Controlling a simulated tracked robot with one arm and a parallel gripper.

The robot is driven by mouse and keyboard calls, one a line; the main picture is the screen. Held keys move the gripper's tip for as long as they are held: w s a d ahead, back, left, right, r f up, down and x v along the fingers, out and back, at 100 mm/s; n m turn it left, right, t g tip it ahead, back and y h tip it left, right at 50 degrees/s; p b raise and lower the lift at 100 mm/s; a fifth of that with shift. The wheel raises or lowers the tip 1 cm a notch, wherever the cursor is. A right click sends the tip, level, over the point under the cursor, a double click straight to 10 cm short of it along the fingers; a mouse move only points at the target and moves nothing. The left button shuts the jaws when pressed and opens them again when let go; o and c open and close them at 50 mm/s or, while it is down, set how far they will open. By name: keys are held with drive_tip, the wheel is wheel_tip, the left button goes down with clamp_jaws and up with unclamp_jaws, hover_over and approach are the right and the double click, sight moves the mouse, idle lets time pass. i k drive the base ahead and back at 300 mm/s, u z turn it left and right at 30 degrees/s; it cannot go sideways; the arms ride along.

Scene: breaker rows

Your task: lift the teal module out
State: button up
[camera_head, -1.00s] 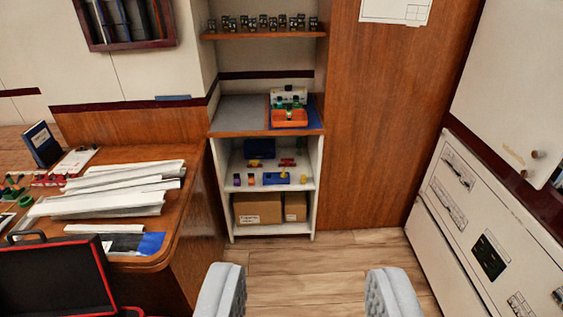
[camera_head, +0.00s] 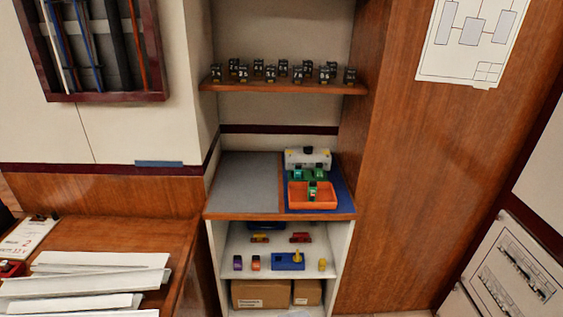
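A small teal-looking module (camera_head: 298,173) stands at the back of the shelf unit's top, in front of a white block (camera_head: 307,158). A green piece (camera_head: 321,174) is beside it on the right. Another green piece with a dark top (camera_head: 312,188) stands in an orange tray (camera_head: 325,203). At this distance I cannot tell the teal shade from the green with certainty. A pale patch at the bottom edge may be the tip of my gripper (camera_head: 298,313); its fingers are otherwise out of frame. It is far from the modules and touches none of them.
The tray lies on a blue mat (camera_head: 344,195), with a bare grey mat (camera_head: 245,185) to its left. A shelf (camera_head: 285,87) with several dark numbered blocks hangs above. A wooden panel (camera_head: 425,170) closes the right side. A desk with white strips (camera_head: 75,285) is at left.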

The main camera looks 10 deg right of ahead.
sight(297, 167)
drive_tip(key=z, duration=0.15)
drive_tip(key=i, duration=1.25)
drive_tip(key=z, duration=0.35)
drive_tip(key=i, duration=0.75)
drive_tip(key=z, duration=0.25)
